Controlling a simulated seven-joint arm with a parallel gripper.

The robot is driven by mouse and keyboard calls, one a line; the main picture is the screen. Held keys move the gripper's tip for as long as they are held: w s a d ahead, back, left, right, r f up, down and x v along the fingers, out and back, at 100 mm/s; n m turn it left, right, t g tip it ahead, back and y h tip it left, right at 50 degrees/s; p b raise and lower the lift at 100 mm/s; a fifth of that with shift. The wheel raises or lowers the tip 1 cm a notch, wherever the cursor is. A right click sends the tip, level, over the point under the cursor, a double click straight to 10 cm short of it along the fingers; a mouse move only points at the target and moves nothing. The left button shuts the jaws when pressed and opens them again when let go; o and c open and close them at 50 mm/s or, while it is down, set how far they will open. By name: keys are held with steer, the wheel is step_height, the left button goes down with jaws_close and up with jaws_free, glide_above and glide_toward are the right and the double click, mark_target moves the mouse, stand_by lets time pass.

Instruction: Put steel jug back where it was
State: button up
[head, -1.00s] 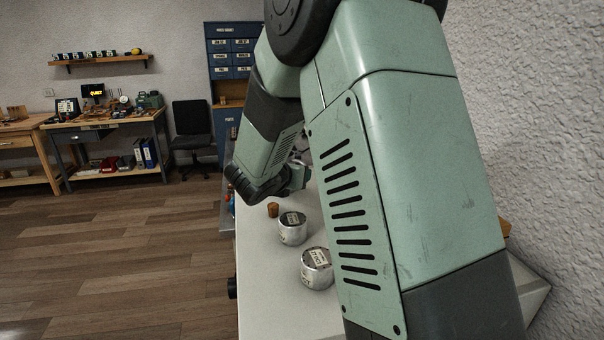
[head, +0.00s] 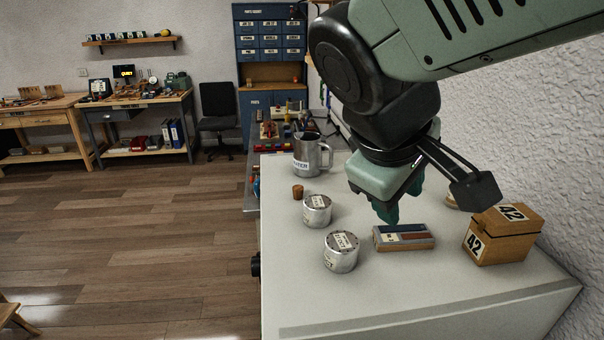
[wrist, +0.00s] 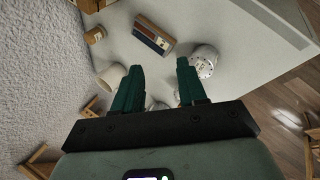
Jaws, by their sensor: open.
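The steel jug (head: 312,157), a shiny mug-like vessel with a handle on its right and a pale label, stands upright at the far end of the white worktop (head: 300,305). My gripper (head: 388,214) is open and empty, pointing down above the middle of the worktop. It is nearer than the jug and to its right, clearly apart from it. In the wrist view, the two green fingers of my gripper (wrist: 158,70) are spread. I cannot pick out the jug with certainty there.
Two labelled metal tins (head: 317,210) (head: 341,251) and a cork (head: 298,191) stand along the left side. A flat blue-and-brown box (head: 403,237) lies below my gripper. A wooden box marked 42 (head: 503,234) is at right, near the rough wall. The front worktop is clear.

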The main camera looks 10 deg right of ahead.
steer(key=s+a+m+t+y, duration=0.1)
steer(key=s+a+m+y, duration=0.3)
steer(key=s+a+m, duration=0.1)
steer(key=shift+s+a+r+m+y, duration=0.35)
steer(key=shift+s+m, duration=0.15)
steer(key=shift+s, duration=0.15)
